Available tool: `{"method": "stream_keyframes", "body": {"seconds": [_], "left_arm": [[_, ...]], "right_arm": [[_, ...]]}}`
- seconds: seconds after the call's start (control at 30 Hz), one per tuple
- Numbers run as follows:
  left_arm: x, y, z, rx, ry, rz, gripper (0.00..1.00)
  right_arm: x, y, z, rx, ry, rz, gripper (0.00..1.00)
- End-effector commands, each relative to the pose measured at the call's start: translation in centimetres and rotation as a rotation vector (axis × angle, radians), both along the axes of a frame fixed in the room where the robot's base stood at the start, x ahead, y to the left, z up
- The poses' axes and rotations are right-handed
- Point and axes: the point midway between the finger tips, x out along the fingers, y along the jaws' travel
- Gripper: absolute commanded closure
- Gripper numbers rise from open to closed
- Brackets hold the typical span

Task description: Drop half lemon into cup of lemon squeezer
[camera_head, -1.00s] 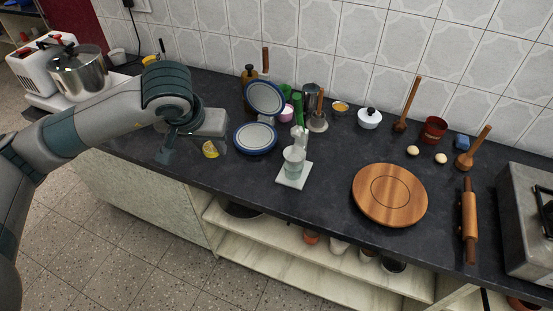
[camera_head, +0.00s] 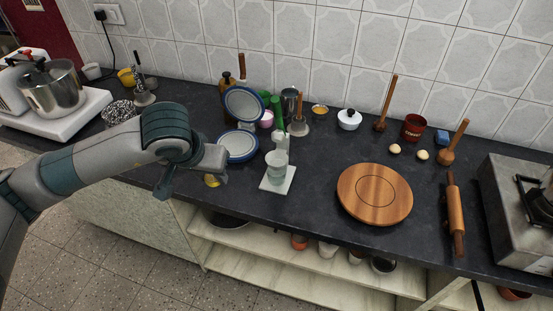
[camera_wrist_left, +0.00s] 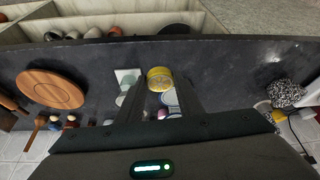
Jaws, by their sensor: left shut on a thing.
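The lemon squeezer appears to be the pale, glassy cup (camera_head: 277,161) with a grey upper part, upright on a white square board (camera_head: 278,182). The lemon is left of it in the head view, apart from it. The cup's inside cannot be made out. My right gripper is not in view.
A blue-rimmed plate (camera_head: 238,146) lies just behind the lemon, with another (camera_head: 243,103) standing behind it. Green bottles (camera_head: 278,112) are behind the squeezer. A round wooden board (camera_head: 374,195) and rolling pin (camera_head: 455,215) lie to the right. The counter between squeezer and wooden board is clear.

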Motion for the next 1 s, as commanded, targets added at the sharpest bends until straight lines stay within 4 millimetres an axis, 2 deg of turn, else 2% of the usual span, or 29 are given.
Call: {"method": "stream_keyframes", "body": {"seconds": [0.03,0.1,0.2,0.3,0.77,1.0], "left_arm": [[-0.4,-1.6,-1.3,-0.003,0.004,-0.047,0.88],[-0.9,-3.5,-2.7,-0.003,0.001,-0.109,0.88],[-1.6,-5.7,-4.1,-0.005,-0.003,-0.180,0.88],[-2.0,-7.0,-5.0,-0.006,-0.008,-0.225,0.88],[-1.8,-7.6,-5.1,-0.006,-0.011,-0.240,0.88],[0.9,-8.8,-4.8,-0.007,-0.009,-0.237,0.88]], "right_arm": [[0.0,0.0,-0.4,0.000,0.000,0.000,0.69],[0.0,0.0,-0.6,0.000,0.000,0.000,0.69],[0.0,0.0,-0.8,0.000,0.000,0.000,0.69],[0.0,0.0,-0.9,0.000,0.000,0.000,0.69],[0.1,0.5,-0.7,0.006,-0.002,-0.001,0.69],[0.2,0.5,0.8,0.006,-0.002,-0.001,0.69]]}}
